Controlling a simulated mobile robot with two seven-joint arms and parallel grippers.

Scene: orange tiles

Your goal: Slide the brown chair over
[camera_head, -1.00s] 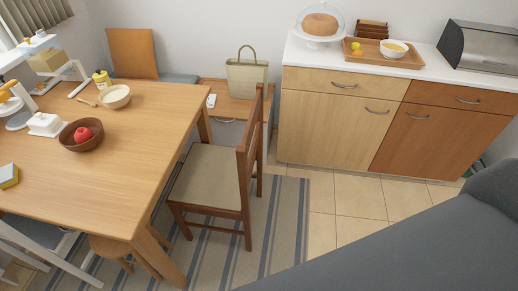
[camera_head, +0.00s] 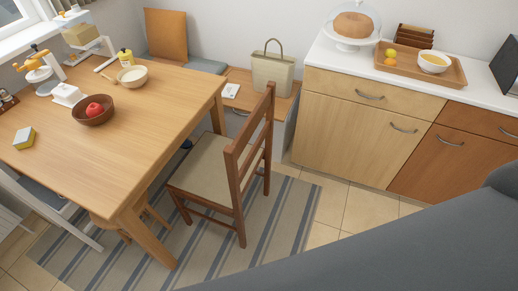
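The brown chair (camera_head: 213,172) stands upright on the striped rug at the right side of the wooden table. Its beige seat faces the table and its slatted backrest (camera_head: 250,145) is on the right, toward the cabinets. Neither of my grippers shows in the head view. A large dark grey shape, which seems to be part of my own arm, fills the lower right and hides the floor there.
The wooden table (camera_head: 130,150) carries a brown bowl with a red fruit (camera_head: 94,109). Kitchen cabinets (camera_head: 350,130) stand at right. The striped rug (camera_head: 285,220) and tiles right of the chair are clear.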

